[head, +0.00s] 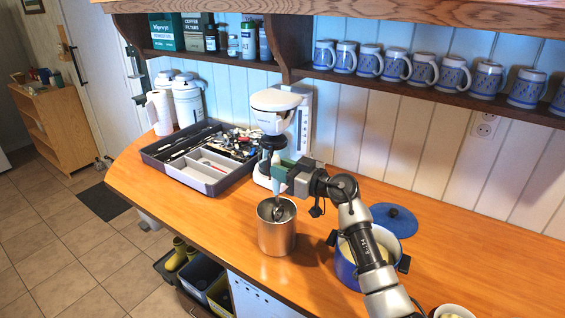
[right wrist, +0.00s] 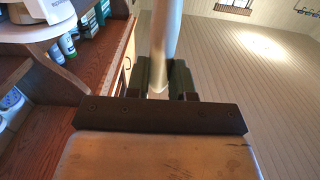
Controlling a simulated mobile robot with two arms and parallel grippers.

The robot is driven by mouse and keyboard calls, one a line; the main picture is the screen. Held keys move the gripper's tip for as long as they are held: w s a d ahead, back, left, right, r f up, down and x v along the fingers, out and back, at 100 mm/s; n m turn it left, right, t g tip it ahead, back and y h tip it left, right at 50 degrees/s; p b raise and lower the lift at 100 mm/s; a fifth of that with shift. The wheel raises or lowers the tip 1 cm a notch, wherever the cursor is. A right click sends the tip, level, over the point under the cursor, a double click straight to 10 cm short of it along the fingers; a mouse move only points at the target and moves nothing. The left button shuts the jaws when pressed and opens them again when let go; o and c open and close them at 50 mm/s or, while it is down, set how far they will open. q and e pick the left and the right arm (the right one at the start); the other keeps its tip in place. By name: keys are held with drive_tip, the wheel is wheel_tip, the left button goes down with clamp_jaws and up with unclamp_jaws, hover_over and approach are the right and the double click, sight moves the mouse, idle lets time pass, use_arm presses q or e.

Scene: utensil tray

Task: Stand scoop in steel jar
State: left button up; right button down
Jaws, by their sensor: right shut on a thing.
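The steel jar (head: 277,238) stands upright and open on the wooden counter, left of the blue pot. My right gripper (head: 279,171) is above the jar, shut on the scoop. The scoop (head: 276,190) hangs roughly upright, and its dark lower end shows within the jar's mouth. How deep it reaches, and whether it touches the jar, I cannot tell. In the right wrist view, the dark fingers (right wrist: 167,82) close around the pale handle (right wrist: 165,35). My left gripper is not in view.
A grey utensil tray (head: 207,183) lies left of the jar. A white coffee maker (head: 281,112) stands behind the jar. The blue pot (head: 346,272) and its blue lid (head: 394,220) are to the right. Mugs (head: 424,70) line the shelf above.

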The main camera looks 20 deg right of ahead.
drive_tip(key=shift+f+b, duration=0.3)
drive_tip(key=shift+f, duration=1.5)
drive_tip(key=c, duration=0.9)
unclamp_jaws()
drive_tip(key=b+v, duration=0.1)
drive_tip(key=v, duration=0.9)
drive_tip(key=shift+s+d, duration=0.25)
drive_tip(key=shift+s, duration=0.1)
